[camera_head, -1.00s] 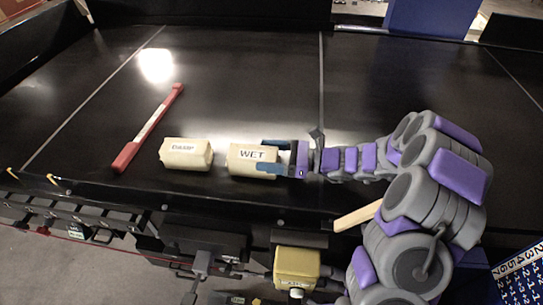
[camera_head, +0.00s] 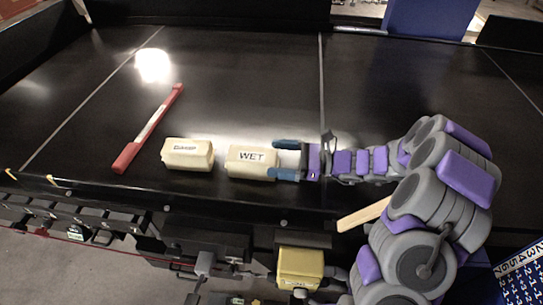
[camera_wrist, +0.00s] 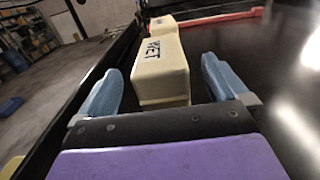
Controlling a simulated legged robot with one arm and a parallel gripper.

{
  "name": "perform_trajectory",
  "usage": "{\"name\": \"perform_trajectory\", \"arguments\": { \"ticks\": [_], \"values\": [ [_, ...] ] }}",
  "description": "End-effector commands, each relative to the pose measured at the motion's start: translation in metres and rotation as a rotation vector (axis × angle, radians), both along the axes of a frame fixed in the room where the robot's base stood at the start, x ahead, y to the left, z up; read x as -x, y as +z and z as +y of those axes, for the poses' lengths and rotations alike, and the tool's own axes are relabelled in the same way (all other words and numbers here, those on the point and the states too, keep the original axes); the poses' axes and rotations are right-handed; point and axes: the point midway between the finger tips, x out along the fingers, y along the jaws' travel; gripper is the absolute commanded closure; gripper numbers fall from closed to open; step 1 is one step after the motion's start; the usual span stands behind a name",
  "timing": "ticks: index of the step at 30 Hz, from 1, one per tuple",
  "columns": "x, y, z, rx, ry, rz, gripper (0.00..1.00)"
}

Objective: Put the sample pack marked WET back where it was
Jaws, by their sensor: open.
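The cream sample pack marked WET (camera_head: 251,162) lies on the black conveyor belt, near its front edge. My gripper (camera_head: 286,159) is open just to its right, with its blue fingertips at or just past the pack's right end. In the wrist view the WET pack (camera_wrist: 161,68) lies ahead, between the lines of the open fingers (camera_wrist: 165,85), and nothing is gripped. A second cream pack (camera_head: 187,155), whose label appears to read DAMP, lies to the left of the WET pack with a narrow gap between them.
A red and white bar (camera_head: 150,128) lies on the belt at the left. A yellow box-like part (camera_head: 299,268) and a wooden-coloured stick (camera_head: 363,214) show at the front. The belt (camera_head: 230,80) behind the packs is clear.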

Motion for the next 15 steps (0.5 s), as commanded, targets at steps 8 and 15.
{"name": "perform_trajectory", "arguments": {
  "ticks": [8,15],
  "values": [
    [0.010,-0.002,-0.061,-0.001,-0.006,0.001,0.00],
    [0.015,-0.002,-0.084,0.001,-0.004,0.000,0.00]
  ]
}}
